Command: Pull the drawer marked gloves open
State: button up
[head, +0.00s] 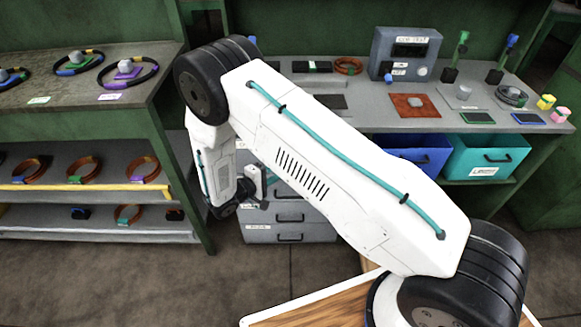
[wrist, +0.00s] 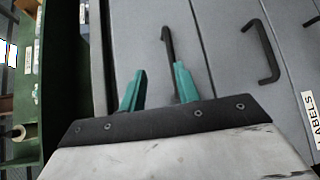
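A grey drawer cabinet (head: 300,231) stands under the workbench in the head view, its visible fronts flush and its upper part hidden by my arm. My gripper (head: 258,190) is at its upper left front. In the wrist view the teal fingers of my gripper (wrist: 158,88) are apart. A black bar handle (wrist: 168,45) on a grey drawer front (wrist: 140,30) lies ahead, close to the right finger, which covers its near end. I cannot tell whether they touch. The neighbouring drawer has a black handle (wrist: 262,50) and a LABELS tag (wrist: 308,105). No gloves tag is readable.
Blue (head: 420,158) and teal (head: 485,158) bins sit under the bench (head: 370,115) to the right. A green shelf unit (head: 185,150) with rings stands close on the left. The floor (head: 130,270) before the cabinet is partly clear; a wooden surface (head: 320,312) is in front.

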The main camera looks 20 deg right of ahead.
jog(key=shift+t, duration=0.3)
jog(key=w+d+f, duration=0.1)
jog(key=d, duration=0.1)
jog(key=w+d+f, duration=0.1)
jog(key=d, duration=0.1)
jog(key=w+d+f, duration=0.1)
jog(key=d, duration=0.1)
jog(key=shift+w+d, duration=0.15)
jog(key=shift+d, duration=0.05)
grip_shut()
